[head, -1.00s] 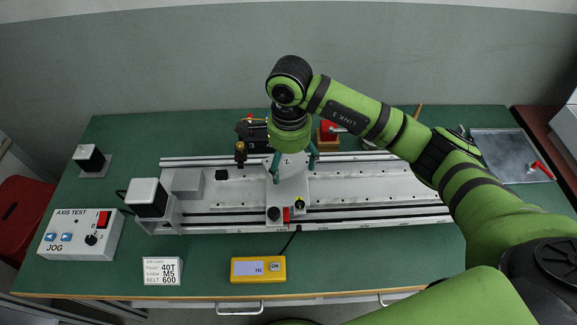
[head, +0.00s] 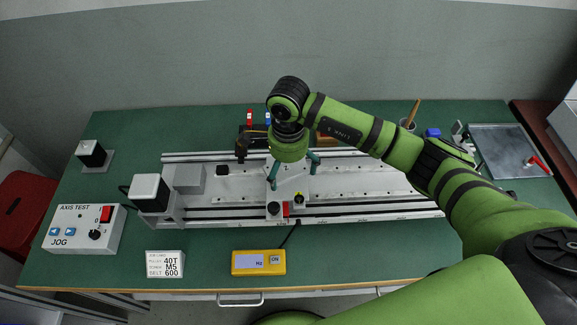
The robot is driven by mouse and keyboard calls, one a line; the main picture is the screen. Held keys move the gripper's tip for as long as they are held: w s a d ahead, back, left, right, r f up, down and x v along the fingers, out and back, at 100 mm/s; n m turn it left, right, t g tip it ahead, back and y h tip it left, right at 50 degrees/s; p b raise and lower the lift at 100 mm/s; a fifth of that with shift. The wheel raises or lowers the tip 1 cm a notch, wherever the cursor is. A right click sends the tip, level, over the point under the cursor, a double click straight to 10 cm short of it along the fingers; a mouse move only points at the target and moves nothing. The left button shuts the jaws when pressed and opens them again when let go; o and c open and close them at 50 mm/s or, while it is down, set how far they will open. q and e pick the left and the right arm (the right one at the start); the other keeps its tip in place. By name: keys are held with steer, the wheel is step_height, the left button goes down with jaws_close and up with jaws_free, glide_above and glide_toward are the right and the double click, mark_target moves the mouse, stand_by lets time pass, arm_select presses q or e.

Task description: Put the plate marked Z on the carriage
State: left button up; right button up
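My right gripper (head: 293,170) reaches down over the carriage (head: 287,211) in the middle of the rail unit. Its two teal fingers stand wide apart, with a light grey plate (head: 288,180) between them. A small dark mark shows on the plate, too small to read surely; I take it for the plate marked Z. The fingers appear to bear on the plate's left and right edges. The plate is level and over the carriage; whether it touches is hidden. The carriage has a black knob and a red part in front. My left gripper is not in view.
The rail unit (head: 390,208) runs left to right, with a motor (head: 149,192) at its left end. In front lie the JOG box (head: 80,230), a job card (head: 166,264) and a yellow meter (head: 258,262). Behind stands a dark tool (head: 241,145). A grey tray (head: 505,150) lies far right.

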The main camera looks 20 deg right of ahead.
mark_target(288, 171)
steer(key=shift+r, duration=0.2)
steer(key=shift+w+r, duration=0.1)
steer(key=shift+r, duration=0.1)
step_height(288, 171, up, 12)
steer(key=b, duration=0.3)
steer(key=shift+f, duration=0.2)
